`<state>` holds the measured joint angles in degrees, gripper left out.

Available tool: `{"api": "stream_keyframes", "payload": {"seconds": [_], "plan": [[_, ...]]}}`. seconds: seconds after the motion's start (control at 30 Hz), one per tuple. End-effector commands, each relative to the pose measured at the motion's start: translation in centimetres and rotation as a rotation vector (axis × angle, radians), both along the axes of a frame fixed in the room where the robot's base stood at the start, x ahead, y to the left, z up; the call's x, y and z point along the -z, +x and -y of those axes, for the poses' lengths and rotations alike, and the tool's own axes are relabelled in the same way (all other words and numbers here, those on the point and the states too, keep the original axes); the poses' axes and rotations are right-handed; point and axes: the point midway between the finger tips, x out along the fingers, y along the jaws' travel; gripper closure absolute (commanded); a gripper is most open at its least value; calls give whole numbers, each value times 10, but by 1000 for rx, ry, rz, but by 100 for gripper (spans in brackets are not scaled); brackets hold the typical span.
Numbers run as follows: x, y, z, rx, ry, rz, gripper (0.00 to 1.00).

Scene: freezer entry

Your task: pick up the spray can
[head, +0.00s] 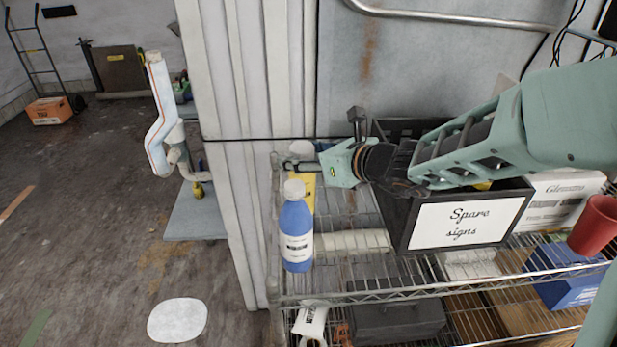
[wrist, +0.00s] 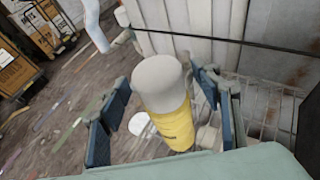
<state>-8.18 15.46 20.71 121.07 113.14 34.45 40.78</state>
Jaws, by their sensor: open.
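The spray can is yellow with a pale grey cap (wrist: 168,100). In the head view the spray can (head: 308,188) stands upright at the left end of the wire shelf, partly hidden behind a blue bottle (head: 297,232). My gripper (head: 297,166) reaches in from the right at the height of the can's upper part. In the wrist view my gripper (wrist: 160,108) is open, with one finger on each side of the can. A gap shows on the left; whether the right finger touches is unclear.
The wire shelf (head: 400,293) also holds a black "Spare signs" crate (head: 401,226) under my arm, a white box (head: 560,203) and a red cup (head: 596,226). The blue bottle stands close in front of the can. A pale panelled wall (head: 245,75) rises behind.

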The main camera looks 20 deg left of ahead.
Motion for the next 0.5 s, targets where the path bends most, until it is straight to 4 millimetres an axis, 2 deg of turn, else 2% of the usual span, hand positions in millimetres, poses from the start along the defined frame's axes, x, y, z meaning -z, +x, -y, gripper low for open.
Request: {"api": "stream_keyframes", "payload": {"seconds": [0.3, 0.5], "plan": [[2, 2, -5, 1, -1, -1, 42], [2, 2, -5, 1, -1, 0, 64]]}}
